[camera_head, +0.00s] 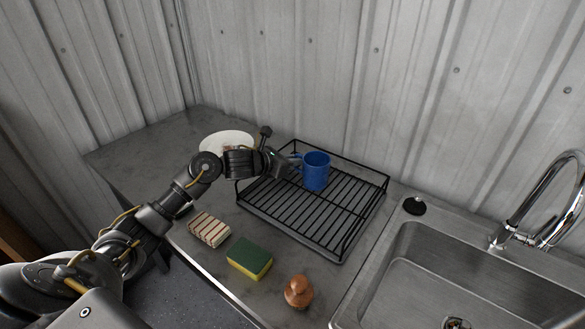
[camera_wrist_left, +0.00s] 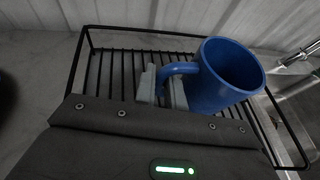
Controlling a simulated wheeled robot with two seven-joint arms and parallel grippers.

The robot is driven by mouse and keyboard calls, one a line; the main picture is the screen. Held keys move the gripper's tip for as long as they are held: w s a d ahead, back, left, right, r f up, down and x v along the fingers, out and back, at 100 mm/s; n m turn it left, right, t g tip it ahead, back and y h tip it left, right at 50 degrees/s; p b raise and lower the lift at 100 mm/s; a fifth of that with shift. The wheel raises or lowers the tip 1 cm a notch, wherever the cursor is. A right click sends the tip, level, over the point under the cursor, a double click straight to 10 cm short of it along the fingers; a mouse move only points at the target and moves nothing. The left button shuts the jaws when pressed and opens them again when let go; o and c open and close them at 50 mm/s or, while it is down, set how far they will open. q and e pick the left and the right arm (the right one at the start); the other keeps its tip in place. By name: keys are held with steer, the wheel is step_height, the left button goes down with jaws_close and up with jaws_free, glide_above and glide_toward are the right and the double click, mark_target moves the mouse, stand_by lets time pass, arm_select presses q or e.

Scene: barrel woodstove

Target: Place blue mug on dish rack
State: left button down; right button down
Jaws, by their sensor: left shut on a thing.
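The blue mug (camera_head: 316,171) is upright over the back part of the black wire dish rack (camera_head: 335,252) in the head view. I cannot tell whether its base touches the rack's bars. My left gripper (camera_head: 294,162) reaches in from the left and is shut on the mug's handle. In the left wrist view the pale fingers (camera_wrist_left: 160,86) close around the handle of the mug (camera_wrist_left: 222,80), and the rack (camera_wrist_left: 92,62) lies beneath. My right gripper does not show.
A white plate (camera_head: 228,141) lies behind my left arm. A striped block (camera_head: 209,229), a green-yellow sponge (camera_head: 250,258) and a brown wooden-looking knob (camera_head: 298,291) lie along the counter's front. The sink (camera_head: 400,262) with its faucet (camera_head: 545,215) is right of the rack.

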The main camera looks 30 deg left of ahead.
arm_select(q)
steer(key=shift+w+a+f, duration=0.1)
steer(key=shift+w, duration=0.05)
step_height(320, 180, down, 3)
steer(key=shift+a+r+p, duration=0.1)
steer(key=shift+a+p, duration=0.05)
steer(key=shift+p, duration=0.7)
steer(key=shift+w+f, duration=0.1)
steer(key=shift+f, duration=0.3)
steer(key=shift+f, duration=0.1)
steer(key=c, duration=1.9)
jaws_free()
steer(key=shift+f, duration=0.15)
steer(key=o, duration=0.4)
